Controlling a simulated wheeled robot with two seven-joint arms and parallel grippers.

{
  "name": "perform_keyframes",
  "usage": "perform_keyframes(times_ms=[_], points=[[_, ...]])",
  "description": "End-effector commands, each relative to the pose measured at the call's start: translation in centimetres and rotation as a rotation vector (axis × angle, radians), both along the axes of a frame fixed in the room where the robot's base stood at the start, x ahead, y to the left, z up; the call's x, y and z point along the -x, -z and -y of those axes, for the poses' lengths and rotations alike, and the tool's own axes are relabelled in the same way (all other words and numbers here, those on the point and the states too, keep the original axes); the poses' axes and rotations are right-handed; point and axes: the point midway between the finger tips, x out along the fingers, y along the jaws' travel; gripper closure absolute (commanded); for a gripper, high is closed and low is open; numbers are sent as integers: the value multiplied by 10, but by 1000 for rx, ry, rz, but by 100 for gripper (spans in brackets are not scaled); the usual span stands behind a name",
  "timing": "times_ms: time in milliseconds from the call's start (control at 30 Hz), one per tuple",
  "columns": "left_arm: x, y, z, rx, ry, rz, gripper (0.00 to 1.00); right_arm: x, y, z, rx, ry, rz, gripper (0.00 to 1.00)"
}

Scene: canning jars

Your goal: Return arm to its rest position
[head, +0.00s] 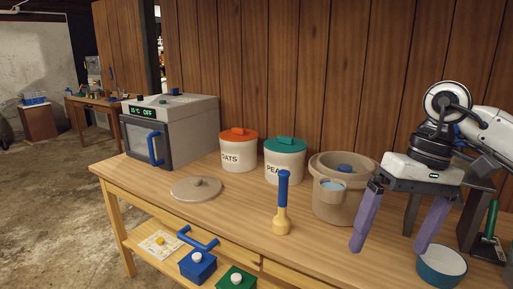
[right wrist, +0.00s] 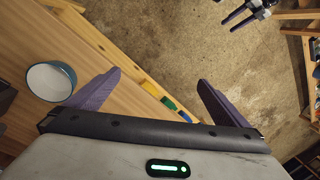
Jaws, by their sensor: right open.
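My right gripper (head: 389,247) is open and empty, its two purple fingers wide apart, pointing down over the right part of the wooden table (head: 235,207). In the right wrist view the open fingers (right wrist: 158,78) have nothing between them but the table edge and floor beyond. The right arm comes in from the right edge of the head view. A teal bowl (head: 441,266) stands on the table by the right finger; it also shows in the right wrist view (right wrist: 50,82). What looks like part of my left gripper (right wrist: 243,14) shows at that view's top, too small to judge.
A tan pot (head: 338,206) stands close left of the gripper. Canisters (head: 285,163) (head: 239,152), an oven (head: 170,130), a lid (head: 196,188) and a blue-handled yellow tool (head: 282,213) are further left. A green-handled grater-like tool (head: 489,240) is at the right.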

Motion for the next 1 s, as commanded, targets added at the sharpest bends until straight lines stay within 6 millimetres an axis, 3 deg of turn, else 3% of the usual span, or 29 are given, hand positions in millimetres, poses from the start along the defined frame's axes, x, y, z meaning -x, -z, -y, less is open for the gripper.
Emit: perform_keyframes(times_ms=[167,267,367,500,600,767,867,967,1000], points=[[-13,-6,0,1,1,24,53,8,29,-55,-163,70,-79,0],[-13,-6,1,1,1,24,53,19,46,-96,-289,142,-163,0],[-12,-6,1,2,1,23,53,36,60,-149,-458,256,-309,0],[-11,-5,1,2,2,21,53,62,59,-226,-733,511,-652,0],[-9,-5,2,3,2,17,53,71,47,-262,-895,725,-963,0],[-6,-3,2,3,3,12,53,58,32,-282,-1070,1094,-1548,0],[-6,-3,2,3,3,12,53,38,38,-273,-1117,1322,-1963,0],[-6,-3,2,3,3,12,53,16,65,-249,-1116,1537,-2410,0],[-6,-3,2,3,3,12,53,9,81,-238,1028,-1504,2424,0]])
